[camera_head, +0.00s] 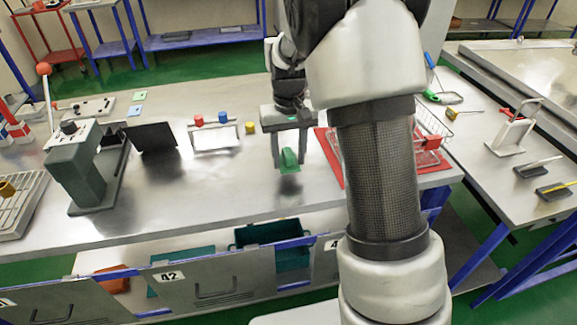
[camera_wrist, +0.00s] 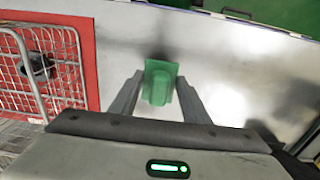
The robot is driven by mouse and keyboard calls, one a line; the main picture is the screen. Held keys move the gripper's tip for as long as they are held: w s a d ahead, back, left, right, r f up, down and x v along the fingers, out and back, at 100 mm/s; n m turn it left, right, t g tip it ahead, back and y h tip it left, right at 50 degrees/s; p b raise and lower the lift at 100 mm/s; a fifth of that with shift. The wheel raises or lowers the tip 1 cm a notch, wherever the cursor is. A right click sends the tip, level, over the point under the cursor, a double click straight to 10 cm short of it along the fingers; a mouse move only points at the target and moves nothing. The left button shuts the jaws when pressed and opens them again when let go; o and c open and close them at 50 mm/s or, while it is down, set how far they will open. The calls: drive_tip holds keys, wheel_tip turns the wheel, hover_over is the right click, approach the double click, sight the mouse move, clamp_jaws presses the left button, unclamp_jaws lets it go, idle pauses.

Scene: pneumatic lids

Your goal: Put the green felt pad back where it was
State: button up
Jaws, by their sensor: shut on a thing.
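The green felt pad (camera_head: 289,157) is between the fingers of my gripper (camera_head: 288,163), over the front middle of the steel table (camera_head: 233,185). My gripper points down and is shut on the pad. A dark patch on the steel beneath looks like its shadow or reflection, so the pad seems to be a little above the table. In the wrist view the pad (camera_wrist: 160,76) shows as a flat green piece with a raised rib, between both fingertips. I cannot tell which spot on the table the pad came from.
A wire basket (camera_head: 427,125) stands on a red mat (camera_head: 330,154) right of my gripper. A white frame (camera_head: 214,137) with red and blue knobs and a small yellow piece (camera_head: 250,128) lie left. A black panel (camera_head: 152,137) and green-grey device (camera_head: 82,165) stand farther left. The front middle is bare.

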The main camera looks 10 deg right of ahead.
sight(289, 166)
drive_tip(key=shift+f, duration=1.75)
drive_tip(key=shift+f+b, duration=0.15)
drive_tip(key=shift+b, duration=0.15)
drive_tip(key=o, duration=1)
